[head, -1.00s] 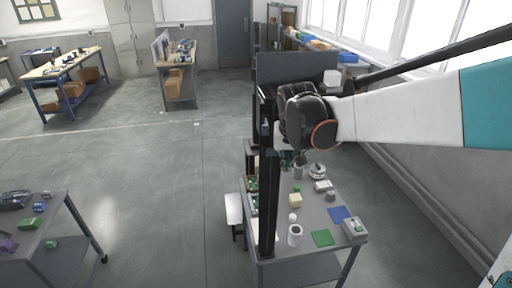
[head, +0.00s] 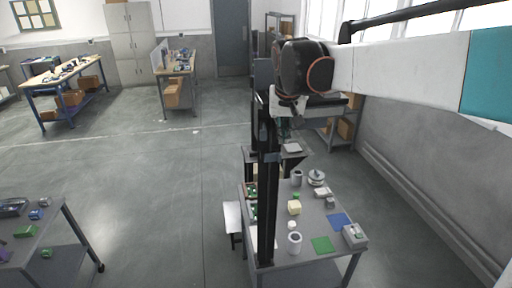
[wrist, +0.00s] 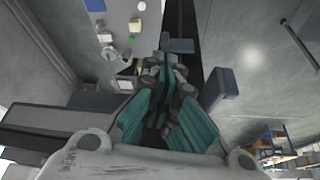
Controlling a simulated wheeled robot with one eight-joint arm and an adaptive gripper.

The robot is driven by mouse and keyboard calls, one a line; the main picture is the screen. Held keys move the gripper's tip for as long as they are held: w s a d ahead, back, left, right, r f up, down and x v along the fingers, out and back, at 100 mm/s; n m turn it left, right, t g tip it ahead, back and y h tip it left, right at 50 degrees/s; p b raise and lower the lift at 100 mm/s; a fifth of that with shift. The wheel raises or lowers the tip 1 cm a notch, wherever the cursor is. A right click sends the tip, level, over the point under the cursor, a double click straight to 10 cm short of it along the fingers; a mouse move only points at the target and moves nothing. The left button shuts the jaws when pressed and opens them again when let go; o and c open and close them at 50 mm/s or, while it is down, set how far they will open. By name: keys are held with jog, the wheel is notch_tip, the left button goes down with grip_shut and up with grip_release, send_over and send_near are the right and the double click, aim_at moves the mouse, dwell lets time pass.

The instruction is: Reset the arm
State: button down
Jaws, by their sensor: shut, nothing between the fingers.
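My gripper (head: 286,132) hangs below the black wrist joint, above the far end of the grey workbench (head: 312,244) in the head view. It is beside the dark upright column and partly hidden there. In the wrist view my gripper (wrist: 165,66) shows its teal-sided fingers drawn together, with nothing held. My white and teal arm stretches in from the upper right of the head view.
A dark upright column (head: 267,205) stands at the bench's left edge, close to my gripper. Open floor (head: 160,190) lies to the left.

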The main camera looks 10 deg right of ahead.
jog(key=s+f+n+t+b, duration=0.1)
jog(key=s+f+b, duration=1.35)
jog(key=s, duration=0.45)
jog(key=s+f+n+t+b, duration=0.1)
jog(key=s+f+b, duration=0.3)
jog(key=f+b, duration=0.5)
jog(key=s+f+t+y+b, duration=0.1)
jog(key=s+f+b, duration=0.3)
jog(key=f, duration=1.4)
jog(key=a+b, duration=0.1)
jog(key=b, duration=0.3)
jog(key=shift+s+n+b, duration=0.35)
jog(key=shift+n+b, duration=0.05)
jog(key=shift+r, duration=0.1)
